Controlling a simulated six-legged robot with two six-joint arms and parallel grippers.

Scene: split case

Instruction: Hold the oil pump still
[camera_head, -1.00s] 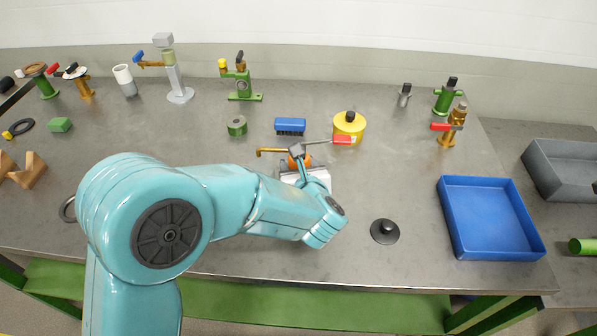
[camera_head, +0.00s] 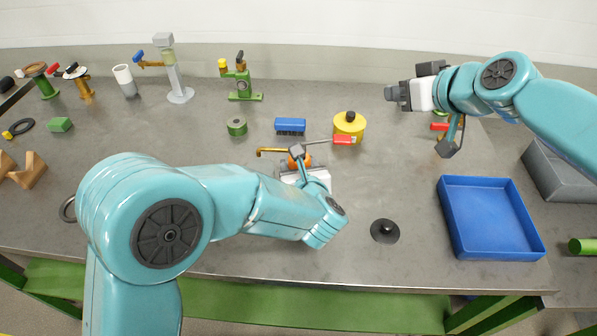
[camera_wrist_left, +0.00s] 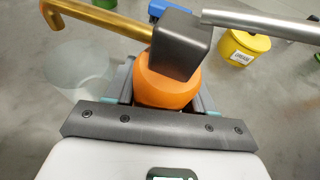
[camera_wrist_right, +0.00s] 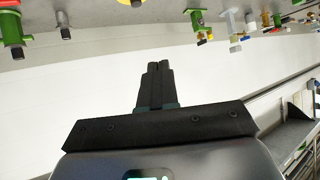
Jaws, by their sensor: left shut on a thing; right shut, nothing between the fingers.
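The oil pump has an orange body (camera_head: 300,160), a grey block on top, a brass spout (camera_head: 271,152) pointing left and a grey lever with a red grip (camera_head: 343,140) pointing right. In the left wrist view the orange body (camera_wrist_left: 168,84) sits between the fingers of my left gripper (camera_wrist_left: 168,92), which is shut on it. In the head view my left arm hides part of the pump and most of that gripper. My right gripper (camera_head: 394,95) is at the upper right, away from the pump. Its fingers are shut together and empty in the right wrist view (camera_wrist_right: 154,85).
A yellow pot (camera_head: 350,124), blue brush (camera_head: 290,126) and green-grey roll (camera_head: 237,126) lie behind the pump. A black knobbed disc (camera_head: 385,231) and blue tray (camera_head: 487,245) are to the right. Several valves stand along the back.

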